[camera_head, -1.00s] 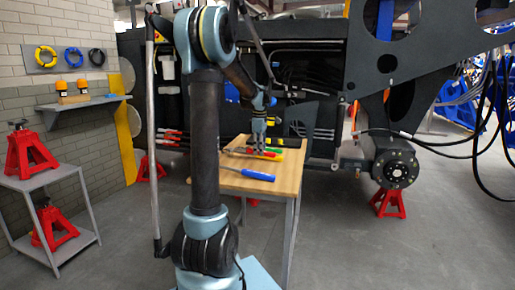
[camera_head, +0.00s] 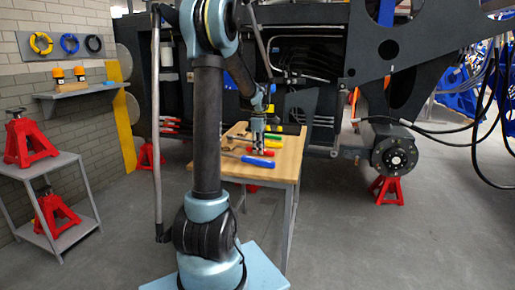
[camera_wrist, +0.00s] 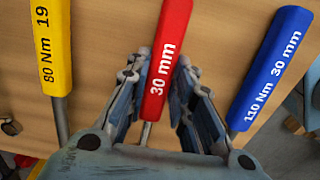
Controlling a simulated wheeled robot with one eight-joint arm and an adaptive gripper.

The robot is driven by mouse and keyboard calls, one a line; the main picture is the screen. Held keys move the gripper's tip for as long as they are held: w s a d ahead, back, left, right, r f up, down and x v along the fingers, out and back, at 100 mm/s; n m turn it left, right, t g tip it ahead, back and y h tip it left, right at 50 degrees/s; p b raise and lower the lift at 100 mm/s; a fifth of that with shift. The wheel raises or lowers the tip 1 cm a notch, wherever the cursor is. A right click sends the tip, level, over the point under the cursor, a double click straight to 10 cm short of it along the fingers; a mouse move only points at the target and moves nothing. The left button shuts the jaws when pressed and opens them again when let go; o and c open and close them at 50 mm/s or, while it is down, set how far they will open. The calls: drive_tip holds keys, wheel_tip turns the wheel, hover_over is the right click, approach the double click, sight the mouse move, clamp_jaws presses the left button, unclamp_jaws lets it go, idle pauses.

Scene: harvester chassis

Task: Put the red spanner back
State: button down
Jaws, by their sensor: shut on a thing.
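The red spanner, its red handle marked "30 mm" (camera_wrist: 165,60), stands between my gripper's two fingers in the wrist view. My gripper (camera_wrist: 155,100) is shut on this handle. The head view shows my gripper (camera_head: 258,151) low over the wooden table, with the red handle (camera_head: 267,153) at its fingertips. I cannot tell whether the spanner touches the table top. Its metal end is mostly hidden by my gripper in the wrist view.
A blue-handled spanner (camera_wrist: 272,65) lies right of the red one, a yellow-handled one (camera_wrist: 52,50) left. A green handle (camera_head: 272,138) lies farther back on the wooden table (camera_head: 280,173). The dark chassis (camera_head: 310,75) stands behind. Floor at right is open.

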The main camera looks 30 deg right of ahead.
drive_tip(key=c, duration=1.3)
unclamp_jaws()
wheel_tip(320, 180, up, 12)
